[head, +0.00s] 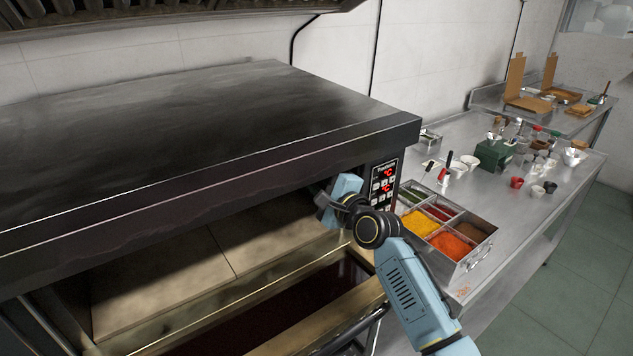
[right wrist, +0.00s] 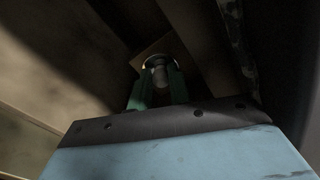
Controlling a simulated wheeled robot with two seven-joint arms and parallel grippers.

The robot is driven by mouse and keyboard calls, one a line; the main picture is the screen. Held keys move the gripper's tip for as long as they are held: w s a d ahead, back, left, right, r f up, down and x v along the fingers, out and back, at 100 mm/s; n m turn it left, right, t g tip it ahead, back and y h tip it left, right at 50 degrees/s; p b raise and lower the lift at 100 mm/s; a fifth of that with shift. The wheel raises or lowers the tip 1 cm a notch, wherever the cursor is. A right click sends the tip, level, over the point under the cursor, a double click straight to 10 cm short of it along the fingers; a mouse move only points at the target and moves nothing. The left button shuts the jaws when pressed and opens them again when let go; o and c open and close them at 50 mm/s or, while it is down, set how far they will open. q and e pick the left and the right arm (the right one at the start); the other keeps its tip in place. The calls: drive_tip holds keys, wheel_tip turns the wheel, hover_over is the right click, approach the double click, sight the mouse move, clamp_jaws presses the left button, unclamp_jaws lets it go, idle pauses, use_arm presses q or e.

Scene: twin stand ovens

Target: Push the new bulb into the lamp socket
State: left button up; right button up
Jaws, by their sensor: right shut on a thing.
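In the right wrist view, my right gripper (right wrist: 160,78) has its two green fingers closed on a small pale bulb (right wrist: 160,74). A round light-rimmed lamp socket (right wrist: 158,59) shows at the fingertips, on the dark inside of the oven. The bulb's front end is in line with the socket's ring; I cannot tell how deep it sits. In the head view my right arm reaches through the open oven mouth, and its gripper, the bulb and the socket are hidden there. My left gripper is not in view.
The oven (head: 210,140) has a wide dark hood top above my right arm and a control panel (head: 383,186) close beside it. The open oven door (head: 320,325) lies below. A steel container of toppings (head: 478,262) stands on the counter at right.

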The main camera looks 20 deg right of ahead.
drive_tip(key=shift+w, duration=0.15)
idle(0.4)
drive_tip(key=o, duration=0.8)
drive_tip(key=v, duration=1.3)
drive_tip(key=shift+s, duration=0.25)
